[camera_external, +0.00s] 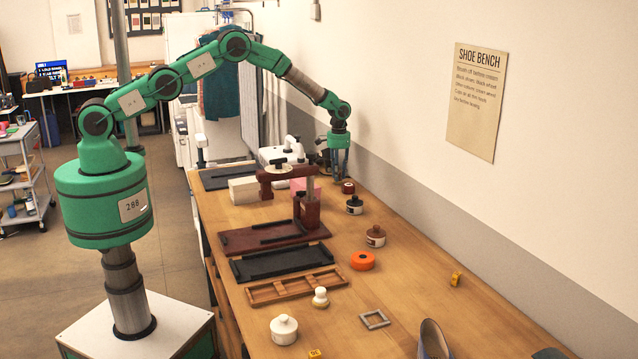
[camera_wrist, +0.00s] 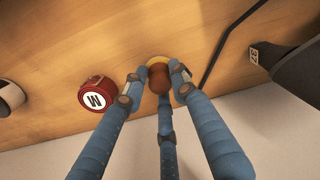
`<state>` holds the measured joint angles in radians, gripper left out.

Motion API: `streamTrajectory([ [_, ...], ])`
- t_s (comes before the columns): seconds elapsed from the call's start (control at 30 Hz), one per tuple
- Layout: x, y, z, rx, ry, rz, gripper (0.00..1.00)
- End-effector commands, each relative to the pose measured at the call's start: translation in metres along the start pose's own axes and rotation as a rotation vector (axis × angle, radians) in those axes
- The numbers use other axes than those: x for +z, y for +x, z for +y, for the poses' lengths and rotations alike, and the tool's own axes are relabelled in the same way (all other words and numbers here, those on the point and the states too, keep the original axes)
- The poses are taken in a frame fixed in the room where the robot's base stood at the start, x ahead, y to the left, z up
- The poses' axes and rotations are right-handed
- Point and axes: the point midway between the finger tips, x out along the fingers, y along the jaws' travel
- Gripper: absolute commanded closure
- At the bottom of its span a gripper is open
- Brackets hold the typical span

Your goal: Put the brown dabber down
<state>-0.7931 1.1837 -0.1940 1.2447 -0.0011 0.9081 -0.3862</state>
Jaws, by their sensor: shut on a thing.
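My gripper (camera_wrist: 159,76) has blue fingers and is shut around the brown dabber (camera_wrist: 160,79), which has a rounded brown top and a yellowish rim below it. In the external view my gripper (camera_external: 338,168) points down low over the far part of the wooden bench (camera_external: 415,285), near the wall. The dabber cannot be made out there. The wrist view shows bare bench around the dabber, but I cannot tell whether it touches the wood.
A dark red round tin (camera_wrist: 95,96) marked M stands close beside my gripper. A black-lidded pot (camera_external: 354,205) and brown-lidded jar (camera_external: 375,237) stand nearer the camera. A dark press (camera_external: 306,205) stands left.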

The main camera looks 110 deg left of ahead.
Motion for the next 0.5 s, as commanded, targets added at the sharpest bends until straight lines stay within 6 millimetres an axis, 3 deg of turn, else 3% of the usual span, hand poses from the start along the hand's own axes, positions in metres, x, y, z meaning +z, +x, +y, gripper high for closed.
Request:
streamTrajectory([
  [0.2, -0.0001, 0.0033, 0.0, 0.0, 0.0, 0.0, 0.91],
  [0.23, -0.0002, 0.0029, 0.0001, 0.0, 0.0, 0.0, 0.69],
  [0.3, -0.0001, 0.0026, 0.0, 0.0, 0.0, 0.0, 0.55],
  [0.5, 0.0, 0.0026, 0.0, 0.0, 0.0, 0.0, 0.54],
])
